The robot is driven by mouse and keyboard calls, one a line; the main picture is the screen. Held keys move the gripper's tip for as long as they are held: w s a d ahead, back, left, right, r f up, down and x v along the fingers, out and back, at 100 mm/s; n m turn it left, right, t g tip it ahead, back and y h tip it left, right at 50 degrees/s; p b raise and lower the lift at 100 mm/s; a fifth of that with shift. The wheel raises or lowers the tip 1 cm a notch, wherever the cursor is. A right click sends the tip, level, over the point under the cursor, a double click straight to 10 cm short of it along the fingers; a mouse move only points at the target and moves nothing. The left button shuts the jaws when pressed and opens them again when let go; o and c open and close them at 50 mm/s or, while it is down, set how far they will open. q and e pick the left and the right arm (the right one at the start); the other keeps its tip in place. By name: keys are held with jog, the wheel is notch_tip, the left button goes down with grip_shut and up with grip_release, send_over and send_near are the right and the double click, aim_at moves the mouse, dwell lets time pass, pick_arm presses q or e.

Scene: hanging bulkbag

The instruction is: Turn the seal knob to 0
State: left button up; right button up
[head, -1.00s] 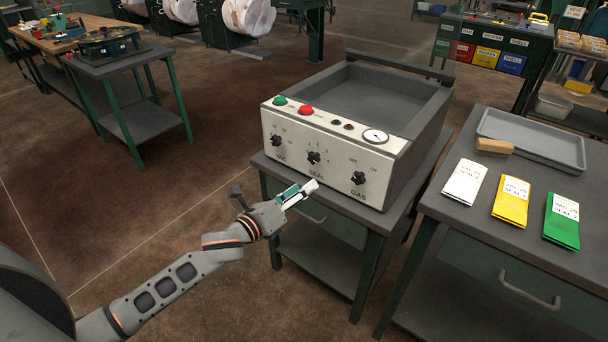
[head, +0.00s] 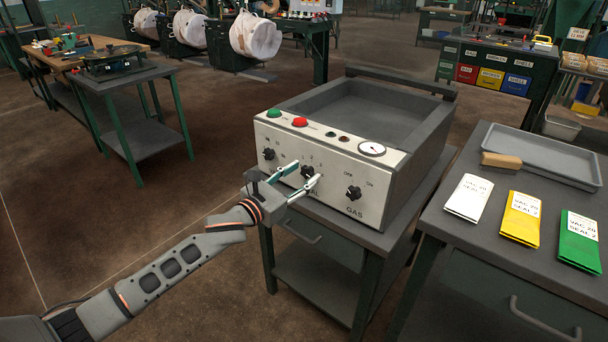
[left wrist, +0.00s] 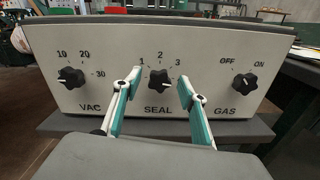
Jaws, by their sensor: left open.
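The seal knob (head: 307,172) is a black lobed knob in the middle of the sealing machine's light front panel (head: 330,192). In the left wrist view the seal knob (left wrist: 160,80) sits above the word SEAL, with 1, 2 and 3 around its top; I cannot make out a 0. My left gripper (head: 305,175) is open, with its two teal-and-white fingers pointing at the panel. In the left wrist view the left gripper (left wrist: 160,82) has one finger on each side of the knob. I cannot tell whether the fingers touch it. My right gripper is out of view.
The VAC knob (left wrist: 72,78) is left of the fingers and the GAS knob (left wrist: 245,83) is right. Green (head: 274,113) and red (head: 300,122) buttons and a gauge (head: 371,149) sit above. A side table with pouches (head: 468,198) stands at right.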

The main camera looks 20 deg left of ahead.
pick_arm(q)
jog(key=shift+w+d, duration=0.2)
jog(key=shift+w, duration=0.35)
jog(key=c, duration=1.1)
